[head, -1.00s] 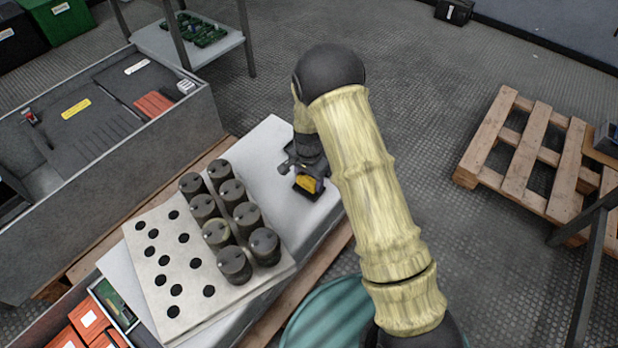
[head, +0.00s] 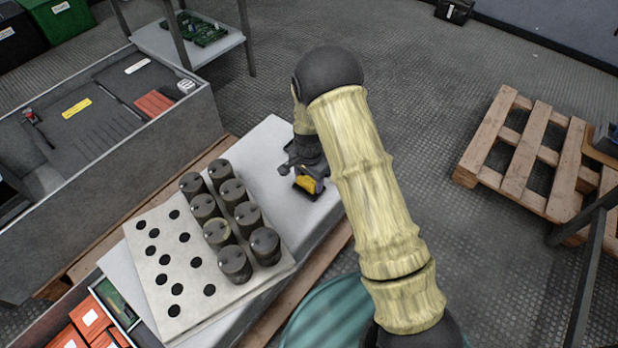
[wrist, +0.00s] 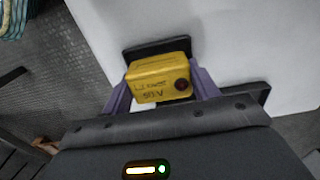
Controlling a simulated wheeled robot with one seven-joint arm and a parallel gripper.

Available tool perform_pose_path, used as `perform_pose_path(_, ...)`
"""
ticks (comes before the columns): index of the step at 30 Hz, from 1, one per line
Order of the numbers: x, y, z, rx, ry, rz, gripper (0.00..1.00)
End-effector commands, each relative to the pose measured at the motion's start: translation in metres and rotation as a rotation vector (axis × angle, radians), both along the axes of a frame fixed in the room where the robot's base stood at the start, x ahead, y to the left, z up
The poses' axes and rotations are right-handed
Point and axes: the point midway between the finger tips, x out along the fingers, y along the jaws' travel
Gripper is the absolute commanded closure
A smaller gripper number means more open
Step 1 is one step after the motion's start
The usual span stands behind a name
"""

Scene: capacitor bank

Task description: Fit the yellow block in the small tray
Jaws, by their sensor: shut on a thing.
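The yellow block (wrist: 158,84) is between the two fingers of my gripper (wrist: 160,92) in the wrist view, with dark writing and a dark round spot on its face. My gripper is shut on it. In the head view the block (head: 305,184) shows below my gripper (head: 306,178) at the right end of the pale bench top. The small black tray (wrist: 150,48) shows behind and beside the block in the wrist view. The block hides much of the tray, and I cannot tell whether it is inside it or just above.
A pale board (head: 155,285) with dark holes and several dark cylinders (head: 233,262) stands left of my gripper on the bench (head: 262,150). A grey bin (head: 150,150) lies further left. A wooden pallet (head: 490,140) is on the floor at right.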

Motion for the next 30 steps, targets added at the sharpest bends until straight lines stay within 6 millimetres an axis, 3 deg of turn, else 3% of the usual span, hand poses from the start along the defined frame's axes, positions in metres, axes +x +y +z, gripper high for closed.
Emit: perform_pose_path(30,0.0004,0.0,-0.0076,0.0,-0.001,0.0,0.67)
